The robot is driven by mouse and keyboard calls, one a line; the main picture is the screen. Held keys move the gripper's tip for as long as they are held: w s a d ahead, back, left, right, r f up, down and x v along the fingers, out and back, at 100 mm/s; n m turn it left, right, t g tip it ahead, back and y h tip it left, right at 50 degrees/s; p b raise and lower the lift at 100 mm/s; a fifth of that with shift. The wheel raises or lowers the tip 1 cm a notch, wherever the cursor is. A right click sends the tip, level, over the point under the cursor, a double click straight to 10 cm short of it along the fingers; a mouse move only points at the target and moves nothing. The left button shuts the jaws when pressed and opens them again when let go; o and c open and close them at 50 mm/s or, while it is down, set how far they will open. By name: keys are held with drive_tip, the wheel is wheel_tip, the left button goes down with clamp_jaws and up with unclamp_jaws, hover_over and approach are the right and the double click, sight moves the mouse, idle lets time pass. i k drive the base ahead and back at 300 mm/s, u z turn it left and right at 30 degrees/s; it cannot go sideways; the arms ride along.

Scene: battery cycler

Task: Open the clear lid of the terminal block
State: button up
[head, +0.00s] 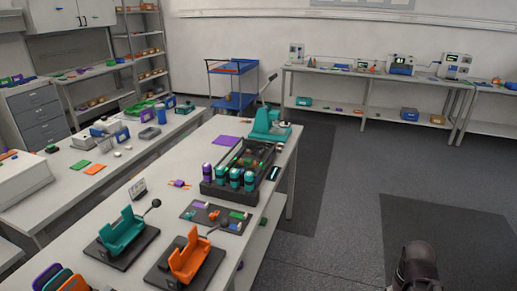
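I cannot make out the terminal block or its clear lid for sure in this wide head view. Small devices stand on the back bench, among them a blue-and-white unit (401,65) and a pale unit with a screen (454,65), but no clear lid can be told on them. A dark, rounded part of my own arm shows at the bottom right, over the floor and apart from all the tables. No gripper fingers can be seen.
A long table (172,215) carries a teal cradle (122,232), an orange cradle (190,258), a black tray (215,190) of cells and a teal lever press (268,125). A blue cart (232,85) stands behind. Grey floor (345,215) lies clear on the right.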

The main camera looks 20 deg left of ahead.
sight(262, 154)
drive_tip(key=u, duration=0.4)
drive_tip(key=i, duration=1.45)
drive_tip(key=u, duration=0.4)
